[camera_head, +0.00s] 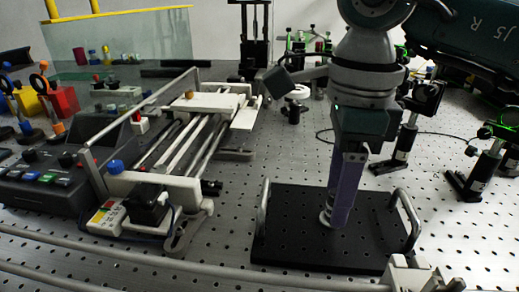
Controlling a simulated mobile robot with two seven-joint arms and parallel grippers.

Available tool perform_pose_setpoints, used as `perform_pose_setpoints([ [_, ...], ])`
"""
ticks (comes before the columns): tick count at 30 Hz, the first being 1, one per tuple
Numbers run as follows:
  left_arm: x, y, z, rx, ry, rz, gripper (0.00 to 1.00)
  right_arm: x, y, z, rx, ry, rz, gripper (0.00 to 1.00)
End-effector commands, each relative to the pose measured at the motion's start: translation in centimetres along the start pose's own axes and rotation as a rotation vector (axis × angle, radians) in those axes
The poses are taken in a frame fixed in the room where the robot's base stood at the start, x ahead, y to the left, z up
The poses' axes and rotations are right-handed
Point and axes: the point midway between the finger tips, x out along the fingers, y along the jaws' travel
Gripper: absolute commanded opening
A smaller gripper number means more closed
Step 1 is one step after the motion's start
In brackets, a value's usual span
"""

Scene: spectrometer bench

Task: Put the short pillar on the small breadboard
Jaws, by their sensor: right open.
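The small breadboard (290,235) is a black plate with holes and a metal handle at each side, lying on the optical table at the lower centre right. My right gripper (338,212) points down over it, with its purple-grey fingers close to the plate. It is open, though the gap between the fingers is hard to see from here. A small round silvery base (326,217), probably of the short pillar, shows at the fingertips and appears to stand on the breadboard. The rest of the pillar is hidden by the fingers. My left gripper is not in view.
A white rail assembly (200,115) and a dark control box (60,165) stand at the left. Black post mounts (403,140) stand at the right. A grey rail (150,259) crosses the front. The breadboard's left part is clear.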

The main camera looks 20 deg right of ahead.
Motion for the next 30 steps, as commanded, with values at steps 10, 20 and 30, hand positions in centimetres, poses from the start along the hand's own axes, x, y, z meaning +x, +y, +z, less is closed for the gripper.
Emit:
perform_pose_setpoints([
  [10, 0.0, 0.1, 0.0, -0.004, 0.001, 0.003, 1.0, -7.3, -0.2, 0.1, -0.001, -0.004, -0.008, 0.56],
  [20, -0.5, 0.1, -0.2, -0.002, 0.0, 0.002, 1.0, -11.6, -0.1, 0.0, 0.001, 0.0, -0.003, 0.56],
  [30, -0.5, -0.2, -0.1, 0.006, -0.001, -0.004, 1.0, -11.6, 0.0, 0.0, 0.0, 0.0, -0.001, 0.56],
])
